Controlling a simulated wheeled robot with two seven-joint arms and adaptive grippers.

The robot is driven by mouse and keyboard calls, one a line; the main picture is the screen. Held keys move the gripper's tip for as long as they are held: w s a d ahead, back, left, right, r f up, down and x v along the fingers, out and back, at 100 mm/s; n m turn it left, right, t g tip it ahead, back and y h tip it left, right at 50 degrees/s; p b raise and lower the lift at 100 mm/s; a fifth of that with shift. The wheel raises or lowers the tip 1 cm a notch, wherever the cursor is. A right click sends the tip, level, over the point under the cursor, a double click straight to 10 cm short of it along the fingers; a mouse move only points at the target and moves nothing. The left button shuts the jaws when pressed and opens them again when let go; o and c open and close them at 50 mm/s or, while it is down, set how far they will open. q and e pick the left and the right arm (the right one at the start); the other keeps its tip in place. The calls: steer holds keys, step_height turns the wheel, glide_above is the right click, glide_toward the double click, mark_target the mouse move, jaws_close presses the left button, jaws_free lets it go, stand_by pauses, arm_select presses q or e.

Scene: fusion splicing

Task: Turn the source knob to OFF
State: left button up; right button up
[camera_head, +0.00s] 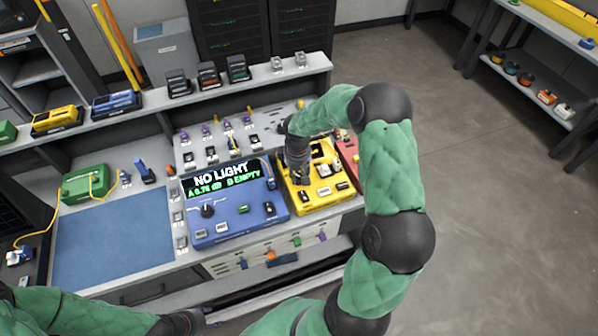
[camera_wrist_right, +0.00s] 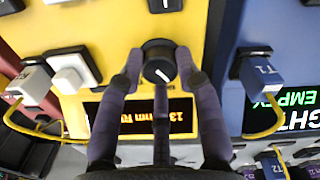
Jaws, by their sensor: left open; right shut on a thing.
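The source knob (camera_wrist_right: 158,50) is a round black dial with a white pointer mark, on the yellow box (camera_wrist_right: 105,22). The box also shows in the head view (camera_head: 327,192). My right gripper (camera_wrist_right: 159,66) is shut on the knob, one fingertip on each side. In the head view my right gripper (camera_head: 299,178) reaches down over the yellow box and hides the knob. In the wrist view the pointer slants toward the lower right of the picture; I cannot read its setting. My left gripper (camera_head: 207,316) is open and empty at the bottom edge, only partly visible.
A blue meter (camera_head: 235,226) beside the yellow box reads "NO LIGHT". A red box (camera_head: 349,151) stands on the other side. A blue mat (camera_head: 112,240) lies clear at the left.

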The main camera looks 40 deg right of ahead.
mark_target(298, 177)
steer(key=shift+w+r+n+p, duration=0.2)
steer(key=shift+n+p, duration=0.2)
steer(key=shift+n, duration=0.6)
steer(key=o, duration=1.1)
steer(key=shift+o, duration=0.2)
steer(key=shift+f, duration=0.1)
step_height(298, 177, up, 12)
steer(key=shift+a, duration=0.2)
steer(key=shift+s+f, duration=0.1)
steer(key=shift+s, duration=0.05)
